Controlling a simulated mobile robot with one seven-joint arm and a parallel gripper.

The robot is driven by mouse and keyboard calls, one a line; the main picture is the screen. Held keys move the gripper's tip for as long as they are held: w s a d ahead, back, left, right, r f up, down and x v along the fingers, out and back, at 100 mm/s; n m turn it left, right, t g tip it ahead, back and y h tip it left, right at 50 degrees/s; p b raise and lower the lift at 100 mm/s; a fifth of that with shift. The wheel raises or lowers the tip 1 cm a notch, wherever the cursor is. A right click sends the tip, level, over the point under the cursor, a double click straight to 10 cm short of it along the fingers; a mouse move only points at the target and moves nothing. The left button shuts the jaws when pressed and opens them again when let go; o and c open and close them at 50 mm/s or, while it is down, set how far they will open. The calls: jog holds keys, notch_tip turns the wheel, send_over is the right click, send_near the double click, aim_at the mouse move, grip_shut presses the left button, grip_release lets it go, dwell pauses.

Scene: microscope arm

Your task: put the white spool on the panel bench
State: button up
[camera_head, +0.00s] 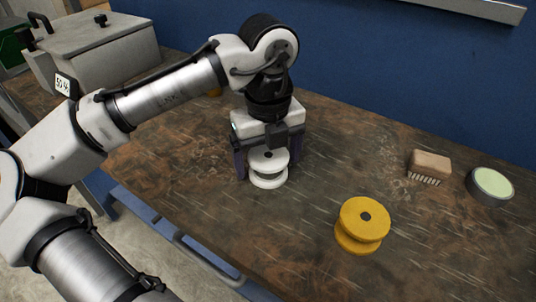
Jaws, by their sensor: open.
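The white spool (268,179) stands upright on the brown worn bench top, near the middle of the view. My gripper (267,165) points down over it, with one dark finger to the left of the spool and one to the right. The fingers are open, and I see no clear contact with the spool. The upper back of the spool is partly hidden by the gripper. The bench (300,220) under it has a dark, scratched top; I cannot tell whether it is the panel bench.
A yellow spool (362,225) stands to the right, nearer the front. A wooden brush (429,167) and a round tin with a pale green top (490,186) lie farther right. A grey lidded box (95,50) is at the back left. A blue wall (390,70) rises behind.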

aim_at(268, 154)
notch_tip(268, 154, up, 12)
jog(key=p, duration=0.2)
jog(key=shift+r, duration=0.2)
dwell(0.3)
